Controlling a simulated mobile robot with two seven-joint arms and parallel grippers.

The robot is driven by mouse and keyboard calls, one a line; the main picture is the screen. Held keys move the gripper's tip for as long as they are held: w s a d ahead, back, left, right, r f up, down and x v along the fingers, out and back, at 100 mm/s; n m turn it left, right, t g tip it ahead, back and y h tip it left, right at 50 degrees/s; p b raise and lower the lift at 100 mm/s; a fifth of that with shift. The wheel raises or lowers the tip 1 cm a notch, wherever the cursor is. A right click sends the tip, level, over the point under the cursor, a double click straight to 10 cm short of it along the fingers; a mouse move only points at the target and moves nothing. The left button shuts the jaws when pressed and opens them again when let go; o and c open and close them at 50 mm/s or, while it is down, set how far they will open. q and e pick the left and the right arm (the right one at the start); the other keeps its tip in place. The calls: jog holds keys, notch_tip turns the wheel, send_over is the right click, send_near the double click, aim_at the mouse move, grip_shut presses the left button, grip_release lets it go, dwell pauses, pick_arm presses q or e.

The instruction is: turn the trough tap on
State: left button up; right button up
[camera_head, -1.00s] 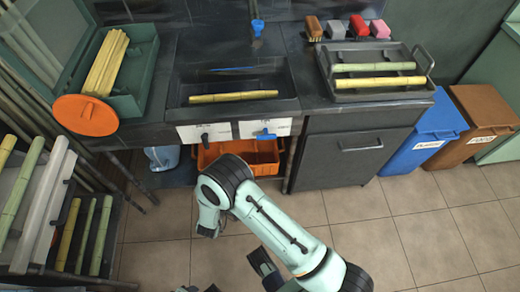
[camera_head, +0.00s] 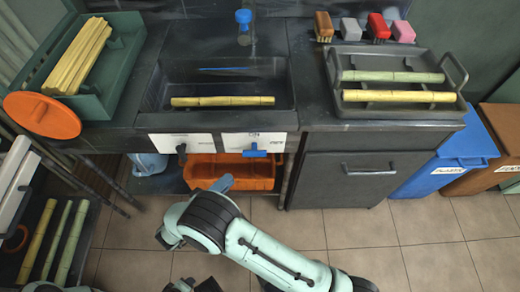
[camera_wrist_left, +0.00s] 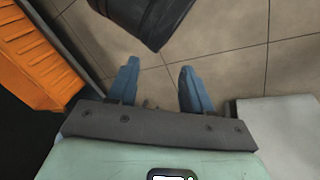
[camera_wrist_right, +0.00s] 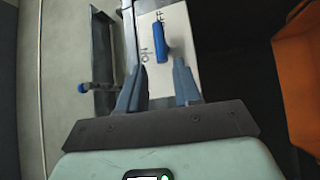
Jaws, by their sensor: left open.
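The lever lies roughly crosswise. It also shows in the right wrist view (camera_wrist_right: 161,42), just beyond the fingertips and clear of them. My right gripper (camera_wrist_right: 157,80) is open and empty, pointing toward the panel. In the head view only a blue-grey finger (camera_head: 222,183) shows, below the panel. My left gripper (camera_wrist_left: 157,75) is open and empty above the tiled floor. A blue spout (camera_head: 243,20) stands behind the trough.
A dark handle (camera_head: 181,150) is on the white panel left of the lever. An orange crate (camera_head: 230,172) stands under the trough. A yellow cane (camera_head: 222,101) lies in the trough. A cabinet (camera_head: 350,178) and blue bin (camera_head: 448,160) stand right.

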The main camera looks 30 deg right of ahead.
aim_at(254, 155)
jog(key=b+x, duration=0.1)
jog(key=x, duration=1.1)
jog(key=shift+d+r, duration=0.1)
jog(key=shift+d, duration=0.3)
pick_arm(q)
jog(key=shift+w+a+f, duration=0.65)
jog(key=shift+w+f, duration=0.15)
jog(key=shift+f, duration=0.05)
jog(key=shift+r, duration=0.1)
pick_arm(e)
grip_shut()
